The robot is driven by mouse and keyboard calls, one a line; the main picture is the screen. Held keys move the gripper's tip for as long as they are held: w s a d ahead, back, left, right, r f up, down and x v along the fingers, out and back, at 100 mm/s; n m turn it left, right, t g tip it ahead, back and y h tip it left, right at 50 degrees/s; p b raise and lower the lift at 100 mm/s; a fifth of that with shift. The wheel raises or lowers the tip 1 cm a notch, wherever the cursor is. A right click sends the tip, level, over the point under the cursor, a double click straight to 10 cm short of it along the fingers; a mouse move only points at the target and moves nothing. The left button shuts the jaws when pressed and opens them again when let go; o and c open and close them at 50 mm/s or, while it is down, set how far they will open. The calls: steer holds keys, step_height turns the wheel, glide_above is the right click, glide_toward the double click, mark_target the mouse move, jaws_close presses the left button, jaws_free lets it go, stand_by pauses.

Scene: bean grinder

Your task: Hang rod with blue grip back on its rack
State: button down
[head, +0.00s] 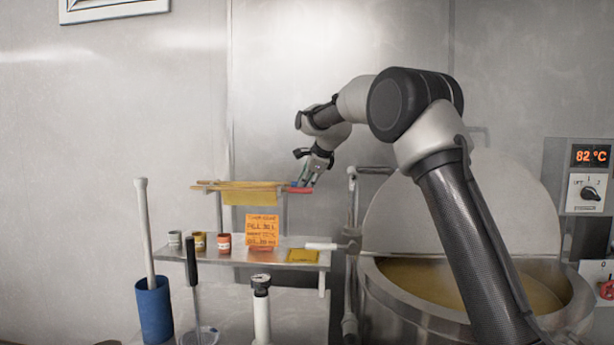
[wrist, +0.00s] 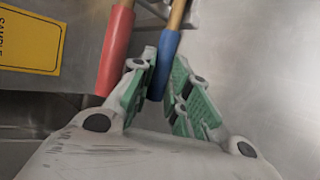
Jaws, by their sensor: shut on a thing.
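My gripper (head: 308,180) is at the right end of the rack, with its green-padded fingers in the wrist view (wrist: 160,98) shut on the blue grip (wrist: 166,58) of a wooden rod. The rod lies roughly level beside a rod with a red grip (wrist: 117,48), which also shows in the head view (head: 299,190). Whether the blue-grip rod touches the rack's supports cannot be told.
The metal shelf (head: 225,255) holds small cups (head: 224,242), an orange note card (head: 262,229) and a yellow card (head: 302,256). A blue holder (head: 154,308) with a pale rod stands in front. A large open kettle (head: 380,275) is to the right.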

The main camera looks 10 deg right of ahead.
steer(key=shift+f, duration=0.3)
steer(key=c, duration=1.3)
jaws_free()
steer(key=v, duration=1.2)
